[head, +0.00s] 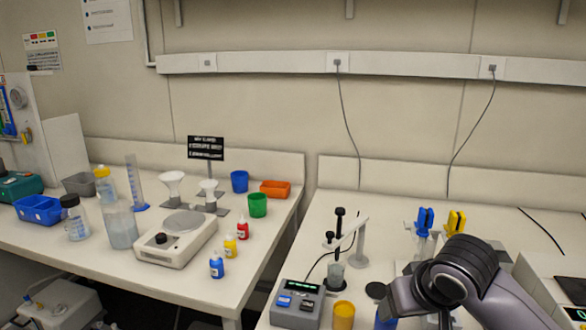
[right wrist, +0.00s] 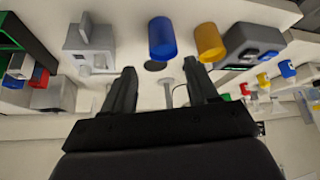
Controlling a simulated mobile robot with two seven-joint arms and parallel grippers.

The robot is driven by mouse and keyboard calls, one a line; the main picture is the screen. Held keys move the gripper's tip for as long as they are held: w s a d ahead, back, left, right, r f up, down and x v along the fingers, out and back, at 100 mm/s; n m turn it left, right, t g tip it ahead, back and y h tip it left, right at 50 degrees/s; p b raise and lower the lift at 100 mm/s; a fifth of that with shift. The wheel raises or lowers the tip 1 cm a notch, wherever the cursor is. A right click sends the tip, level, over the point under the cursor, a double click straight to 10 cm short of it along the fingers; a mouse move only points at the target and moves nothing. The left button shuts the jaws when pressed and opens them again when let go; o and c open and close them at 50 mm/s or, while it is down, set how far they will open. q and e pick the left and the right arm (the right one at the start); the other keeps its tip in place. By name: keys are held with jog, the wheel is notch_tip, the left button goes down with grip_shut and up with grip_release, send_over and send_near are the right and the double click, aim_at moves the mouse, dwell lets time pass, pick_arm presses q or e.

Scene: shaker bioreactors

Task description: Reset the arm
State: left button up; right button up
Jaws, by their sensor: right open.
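My right arm (head: 455,280) reaches in from the lower right of the head view, over the right bench. Its gripper is not clearly visible there. In the right wrist view my right gripper (right wrist: 163,78) is open, with its two dark fingers apart and nothing between them. Beyond the fingertips stand a blue cup (right wrist: 163,38) and a yellow cup (right wrist: 210,42), apart from the fingers. The yellow cup also shows in the head view (head: 343,315). The blue cup is mostly hidden by my arm there. My left gripper is not in view.
On the right bench are a meter (head: 297,304), a probe stand (head: 360,242), and blue (head: 425,220) and yellow (head: 456,222) clamp-like tools close behind my arm. The left bench holds a balance (head: 177,238), bottles and bins. The back of the right bench has free room.

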jog(key=s+a+f+n+y, duration=0.1)
jog(key=s+a+f, duration=0.1)
jog(key=s+f, duration=0.45)
jog(key=s+d+f+g, duration=0.1)
jog(key=s+d+f, duration=0.1)
jog(key=s+f, duration=0.35)
jog(key=s+d+f+g+h, duration=0.1)
jog(key=s+d+f, duration=0.1)
jog(key=s, duration=0.6)
jog(key=s+d+f+g, duration=0.1)
jog(key=s+d+f, duration=0.15)
jog(key=s, duration=0.35)
jog(key=w+a+f+t+y, duration=0.1)
jog(key=w+a+f+t, duration=0.2)
jog(key=w+f+t, duration=0.3)
notch_tip(320, 180, down, 4)
jog(key=shift+r+t+y, duration=0.1)
jog(key=shift+t+y, duration=0.2)
jog(key=shift+t, duration=0.3)
